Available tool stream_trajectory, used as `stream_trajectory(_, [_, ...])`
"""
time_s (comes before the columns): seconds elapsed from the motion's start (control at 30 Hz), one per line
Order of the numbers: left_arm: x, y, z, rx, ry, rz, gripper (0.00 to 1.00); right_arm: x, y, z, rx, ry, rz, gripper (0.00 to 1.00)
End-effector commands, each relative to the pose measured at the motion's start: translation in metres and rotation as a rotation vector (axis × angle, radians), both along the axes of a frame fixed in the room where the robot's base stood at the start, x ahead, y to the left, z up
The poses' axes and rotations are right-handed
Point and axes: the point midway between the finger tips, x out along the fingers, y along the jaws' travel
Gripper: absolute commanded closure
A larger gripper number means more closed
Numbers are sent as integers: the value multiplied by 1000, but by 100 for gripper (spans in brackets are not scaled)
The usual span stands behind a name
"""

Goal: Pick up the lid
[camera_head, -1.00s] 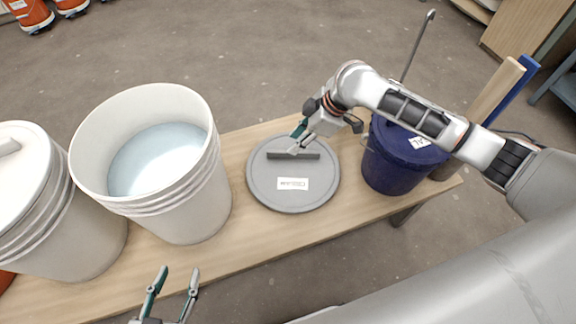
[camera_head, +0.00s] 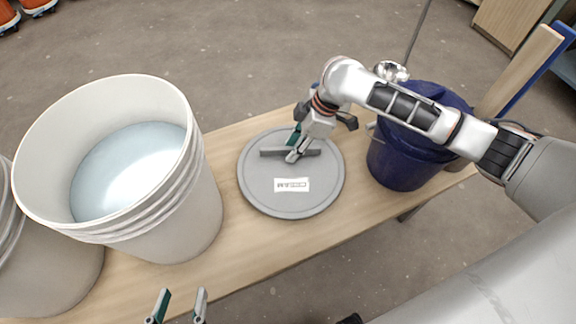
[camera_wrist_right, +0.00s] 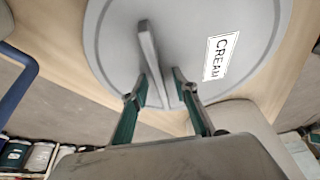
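The round grey lid (camera_head: 291,203) lies flat on the wooden bench between the open white bucket and the blue bucket. It has a raised bar handle (camera_head: 272,152) and a white label reading CREAM. My right gripper (camera_head: 296,146) is over the lid at the handle. In the right wrist view, the fingers (camera_wrist_right: 162,92) stand on either side of the handle (camera_wrist_right: 147,48), with a narrow gap still showing, and the label (camera_wrist_right: 220,56) is at the right. My left gripper (camera_head: 180,306) is open and empty at the bottom edge of the head view, in front of the bench.
An open white bucket (camera_head: 190,215) with pale liquid stands left of the lid. Another white bucket (camera_head: 45,270) is partly cut off at far left. A dark blue bucket (camera_head: 400,170) stands right of the lid, under my right arm. Bare wooden bench (camera_head: 235,255) shows in front.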

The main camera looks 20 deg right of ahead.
Motion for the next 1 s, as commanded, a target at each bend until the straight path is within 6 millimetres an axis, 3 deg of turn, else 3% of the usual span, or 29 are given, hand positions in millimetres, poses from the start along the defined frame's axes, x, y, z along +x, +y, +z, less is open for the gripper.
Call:
stream_trajectory(0.97, [5, -1, 10, -5, -21, 1, 60, 2, 1, -1, 0, -7, 0, 72])
stream_trajectory(1.0, [5, -1, 10, -5, -21, 1, 60, 2, 1, -2, 1, -6, 1, 77])
